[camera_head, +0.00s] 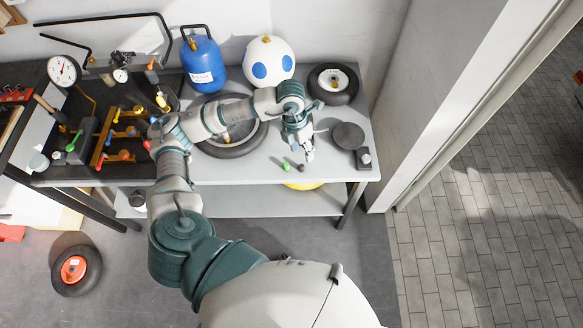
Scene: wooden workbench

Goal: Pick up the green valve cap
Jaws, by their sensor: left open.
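A small green valve cap (287,167) lies near the front edge of the grey-white workbench (225,174). A small dark cap-like piece (301,168) is just to its right. My left gripper (308,155) points down over the bench, just behind and to the right of the green cap, apart from it in the picture. It is open, with nothing seen between its fingers. Its exact height above the bench is hard to tell. My right gripper is not in view.
A tyre (236,152) lies partly behind my left arm. A dark round disc (348,136) and a small dark box (363,158) are to the right. A blue gas bottle (203,65), a white ball-like tank (269,62) and a small wheel (333,84) stand behind.

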